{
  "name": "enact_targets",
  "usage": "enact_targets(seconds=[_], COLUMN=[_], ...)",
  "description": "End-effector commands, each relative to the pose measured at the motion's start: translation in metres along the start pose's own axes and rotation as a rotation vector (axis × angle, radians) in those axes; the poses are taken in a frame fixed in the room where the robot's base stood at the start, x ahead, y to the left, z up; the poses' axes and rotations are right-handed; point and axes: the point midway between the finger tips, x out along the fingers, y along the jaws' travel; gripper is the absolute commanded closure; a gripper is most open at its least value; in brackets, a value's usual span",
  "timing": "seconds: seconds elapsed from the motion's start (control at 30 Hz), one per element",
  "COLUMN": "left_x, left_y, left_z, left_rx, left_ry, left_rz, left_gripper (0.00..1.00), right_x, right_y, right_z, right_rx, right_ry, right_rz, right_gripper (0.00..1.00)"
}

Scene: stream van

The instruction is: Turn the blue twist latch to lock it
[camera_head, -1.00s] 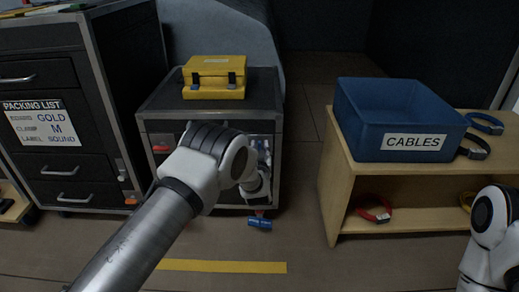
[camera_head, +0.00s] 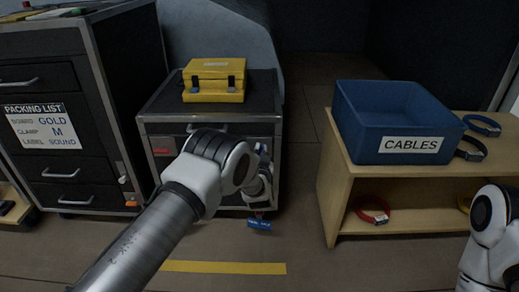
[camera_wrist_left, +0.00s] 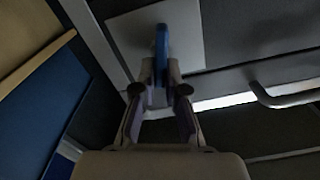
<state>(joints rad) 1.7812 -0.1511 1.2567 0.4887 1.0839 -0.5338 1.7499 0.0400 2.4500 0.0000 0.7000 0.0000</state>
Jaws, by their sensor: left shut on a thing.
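The blue twist latch (camera_wrist_left: 161,40) shows in the left wrist view as a narrow blue handle on a pale plate (camera_wrist_left: 190,35) on a dark case front. My left gripper (camera_wrist_left: 160,78) is shut on it, with the fingertips on both sides of its lower end. My right gripper is out of view; only part of my right arm shows at the right edge.
A yellow box (camera_head: 214,80) sits on the case. A wooden shelf (camera_head: 335,195) with the blue CABLES bin (camera_head: 358,140) stands right. A tall black cabinet (camera_head: 75,75) stands left. Floor lies open between case and shelf.

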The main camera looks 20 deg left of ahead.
Motion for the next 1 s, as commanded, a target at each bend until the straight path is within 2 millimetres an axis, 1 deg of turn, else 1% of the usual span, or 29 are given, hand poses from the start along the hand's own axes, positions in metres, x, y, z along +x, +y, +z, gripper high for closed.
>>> enact_targets(seconds=[0.03, 0.2, 0.57, 1.0], left_x=[0.002, 0.003, 0.003, 0.003], left_y=[-0.002, 0.001, 0.007, 0.013], left_z=[-0.007, -0.007, -0.005, 0.0], left_rx=[0.036, 0.199, 0.541, 0.951], left_ry=[0.009, 0.011, 0.013, 0.011], left_rz=[-0.005, -0.006, -0.008, -0.01], left_gripper=[1.0, 1.0, 1.0, 1.0], right_x=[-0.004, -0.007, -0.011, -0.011], right_y=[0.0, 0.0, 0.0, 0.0], right_z=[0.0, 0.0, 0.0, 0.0], right_rx=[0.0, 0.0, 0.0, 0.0], right_ry=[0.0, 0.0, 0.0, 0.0], right_rz=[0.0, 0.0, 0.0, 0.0], right_gripper=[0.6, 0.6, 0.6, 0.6])
